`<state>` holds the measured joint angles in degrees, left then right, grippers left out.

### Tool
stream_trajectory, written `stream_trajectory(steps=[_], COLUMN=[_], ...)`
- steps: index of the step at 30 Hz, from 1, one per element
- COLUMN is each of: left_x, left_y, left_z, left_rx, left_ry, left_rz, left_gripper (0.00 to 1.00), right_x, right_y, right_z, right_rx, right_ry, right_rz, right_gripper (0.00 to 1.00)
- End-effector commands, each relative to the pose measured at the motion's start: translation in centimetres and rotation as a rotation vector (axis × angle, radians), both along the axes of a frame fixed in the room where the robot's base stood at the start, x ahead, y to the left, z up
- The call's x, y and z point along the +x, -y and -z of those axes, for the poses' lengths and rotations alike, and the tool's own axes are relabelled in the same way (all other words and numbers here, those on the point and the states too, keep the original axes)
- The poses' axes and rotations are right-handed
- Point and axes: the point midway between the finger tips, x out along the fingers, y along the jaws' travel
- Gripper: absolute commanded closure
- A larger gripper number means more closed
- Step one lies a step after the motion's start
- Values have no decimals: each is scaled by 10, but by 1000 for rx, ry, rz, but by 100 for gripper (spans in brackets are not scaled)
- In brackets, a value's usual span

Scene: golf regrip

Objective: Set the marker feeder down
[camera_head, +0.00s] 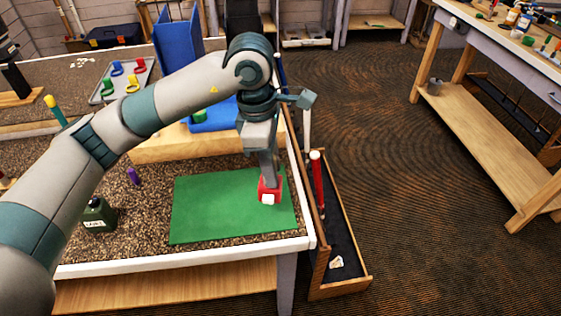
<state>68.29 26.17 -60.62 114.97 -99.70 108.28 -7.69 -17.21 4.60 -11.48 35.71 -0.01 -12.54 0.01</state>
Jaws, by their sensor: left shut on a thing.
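A small red block with a white part on its front, which looks like the marker feeder (275,196), is at the right part of the green mat (215,215). My left arm reaches in from the left, and my left gripper (268,178) points down, shut on the red block from above. The block is at or just above the mat; I cannot tell whether it touches. The fingertips are partly hidden against the block. My right gripper is not in view.
The speckled bench top (140,235) has a white front edge. A blue bin (210,118) sits behind.

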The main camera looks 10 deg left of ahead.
Motion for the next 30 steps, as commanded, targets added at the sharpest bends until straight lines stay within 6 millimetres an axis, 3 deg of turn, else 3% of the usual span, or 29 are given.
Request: stream_trajectory(steps=[21, 30], left_x=[-45, -63], left_y=[-99, -125], left_z=[41, 51], left_rx=[1, -1], left_ry=[-2, -1], left_rz=[1180, 1525], left_gripper=[100, 100], right_x=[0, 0], right_y=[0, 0], right_z=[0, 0], right_rx=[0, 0], right_ry=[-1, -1], right_rz=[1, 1], right_gripper=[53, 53])
